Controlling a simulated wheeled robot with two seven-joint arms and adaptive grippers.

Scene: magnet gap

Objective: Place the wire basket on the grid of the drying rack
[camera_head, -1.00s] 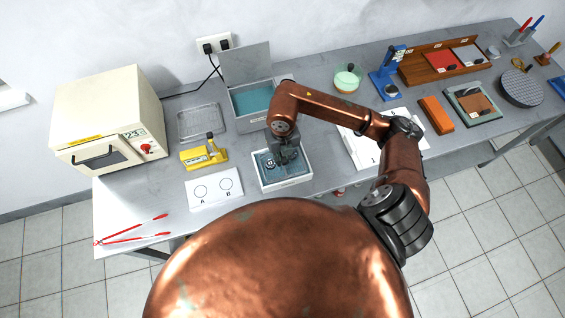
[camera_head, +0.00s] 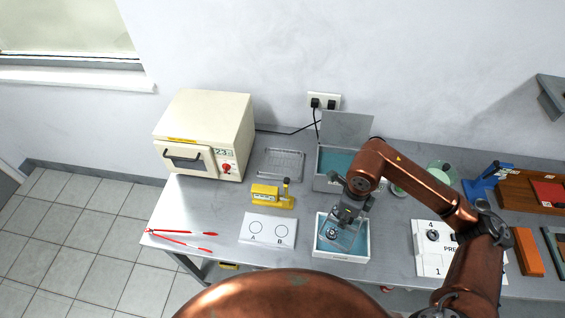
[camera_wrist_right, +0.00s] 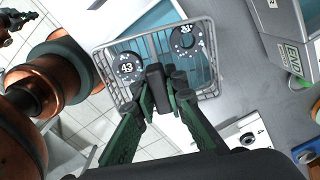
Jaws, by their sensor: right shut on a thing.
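The wire basket (camera_wrist_right: 206,72) is a grey mesh box holding two dark round parts with white markings, one reading 43. My right gripper (camera_wrist_right: 158,85) is shut on the basket's upright handle. In the head view my right gripper (camera_head: 347,212) holds the basket (camera_head: 349,238) over a white tray (camera_head: 341,257) with blue liquid. The basket appears lifted clear of the tray in the wrist view, but its exact height is hard to tell. The drying rack (camera_head: 280,163) is a flat, empty metal grid farther back and left. My left gripper is out of view.
A yellow device (camera_head: 270,197) stands between the drying rack and the white A/B card (camera_head: 268,230). A cream oven (camera_head: 205,135) is left of the rack. An open-lidded grey bath (camera_head: 335,183) is right of it. Red tongs (camera_head: 180,239) lie at the front left.

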